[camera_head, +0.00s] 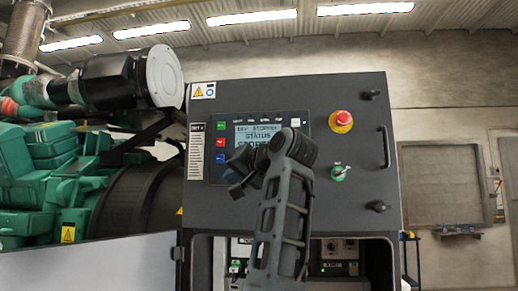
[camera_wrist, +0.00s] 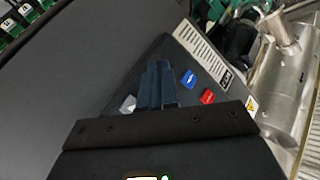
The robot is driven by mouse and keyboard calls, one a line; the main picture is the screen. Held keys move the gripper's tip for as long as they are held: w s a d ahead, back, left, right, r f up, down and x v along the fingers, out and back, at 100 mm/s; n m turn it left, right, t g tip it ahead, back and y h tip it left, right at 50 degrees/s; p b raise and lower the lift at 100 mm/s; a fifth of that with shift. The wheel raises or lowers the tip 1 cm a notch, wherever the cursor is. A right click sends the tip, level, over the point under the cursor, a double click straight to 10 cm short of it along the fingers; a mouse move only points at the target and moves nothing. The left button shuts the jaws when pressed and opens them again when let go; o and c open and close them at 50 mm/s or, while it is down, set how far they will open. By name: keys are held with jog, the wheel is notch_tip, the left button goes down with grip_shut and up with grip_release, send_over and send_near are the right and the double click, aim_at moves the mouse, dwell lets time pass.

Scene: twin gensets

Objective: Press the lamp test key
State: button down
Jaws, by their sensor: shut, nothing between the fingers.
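The controller (camera_head: 208,150) is on the dark panel of the genset cabinet. Its lit screen (camera_head: 258,132) reads "STATUS", with other lines partly covered. Green (camera_head: 221,126), red (camera_head: 220,142) and blue (camera_head: 220,158) keys run down its left side. My gripper (camera_head: 236,186) is in front of its lower part and hides what lies behind. In the wrist view my gripper (camera_wrist: 158,80) is shut and empty, pointing at the panel face. A blue key (camera_wrist: 188,78) and a red key (camera_wrist: 207,96) show right of the fingers, a whitish key (camera_wrist: 128,103) left. I cannot read which is lamp test, nor tell contact.
An open bay with small devices (camera_head: 338,250) lies below. The green engine (camera_head: 45,185) stands to the left.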

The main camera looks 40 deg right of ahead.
dwell(0.4)
jog(key=shift+s+a, duration=0.55)
jog(key=shift+a, duration=0.05)
jog(key=shift+s+a, duration=1.95)
jog(key=shift+a, duration=0.3)
